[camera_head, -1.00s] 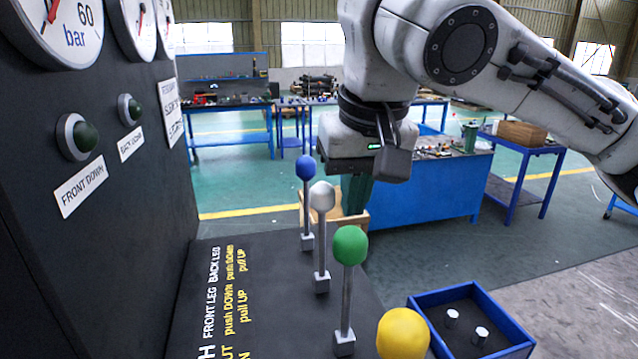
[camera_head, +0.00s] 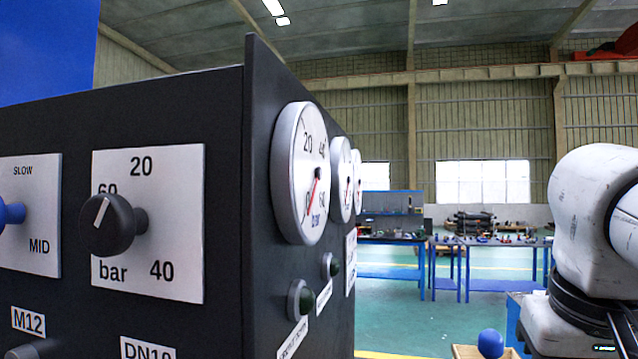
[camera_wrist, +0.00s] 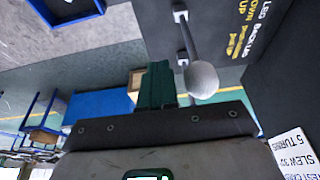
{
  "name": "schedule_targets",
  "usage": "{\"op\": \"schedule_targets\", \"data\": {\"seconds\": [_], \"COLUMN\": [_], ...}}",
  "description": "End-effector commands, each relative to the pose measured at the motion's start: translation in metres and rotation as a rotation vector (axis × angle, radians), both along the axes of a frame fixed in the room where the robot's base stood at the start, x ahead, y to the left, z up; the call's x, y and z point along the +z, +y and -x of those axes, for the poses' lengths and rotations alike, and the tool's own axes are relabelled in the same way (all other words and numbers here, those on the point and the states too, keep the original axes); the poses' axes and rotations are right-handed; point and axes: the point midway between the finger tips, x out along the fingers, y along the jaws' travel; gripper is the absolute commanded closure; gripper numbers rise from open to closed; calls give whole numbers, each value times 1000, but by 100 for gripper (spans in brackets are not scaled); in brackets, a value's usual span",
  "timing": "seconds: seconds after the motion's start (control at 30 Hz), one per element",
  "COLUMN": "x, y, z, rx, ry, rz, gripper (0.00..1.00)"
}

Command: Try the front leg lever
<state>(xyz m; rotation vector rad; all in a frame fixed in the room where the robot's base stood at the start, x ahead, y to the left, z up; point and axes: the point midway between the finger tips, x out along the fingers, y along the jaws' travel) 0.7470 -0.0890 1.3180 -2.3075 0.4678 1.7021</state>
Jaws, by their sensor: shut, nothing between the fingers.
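In the wrist view a lever with a round white knob (camera_wrist: 202,80) stands on the dark panel, beside partly cut-off yellow and white lettering that includes "LEG". My gripper (camera_wrist: 157,85) shows there as green fingers, shut and empty. The fingers are just left of the white knob in the picture; whether they touch it I cannot tell. In the head view my gripper is out of frame. A blue knob (camera_head: 490,343) shows at the bottom edge there; the white lever is not visible in that view.
The dark console carries a black bar knob (camera_head: 112,224), a large gauge (camera_head: 301,173) and two dark green lamps, one nearer (camera_head: 300,299) and one farther (camera_head: 330,265). Blue workbenches (camera_head: 392,262) stand far behind. A blue tray (camera_wrist: 68,8) lies at the wrist view's top left.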

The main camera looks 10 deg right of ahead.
Motion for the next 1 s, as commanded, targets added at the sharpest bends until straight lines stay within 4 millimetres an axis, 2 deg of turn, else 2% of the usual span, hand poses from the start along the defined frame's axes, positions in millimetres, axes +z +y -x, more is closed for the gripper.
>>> {"op": "schedule_targets", "data": {"seconds": [0.27, 1.0], "x": [0, 0], "y": [3, 28], "z": [-1, -12], "rx": [1, 1], "ry": [0, 1], "rz": [0, 0], "gripper": [100, 100]}}
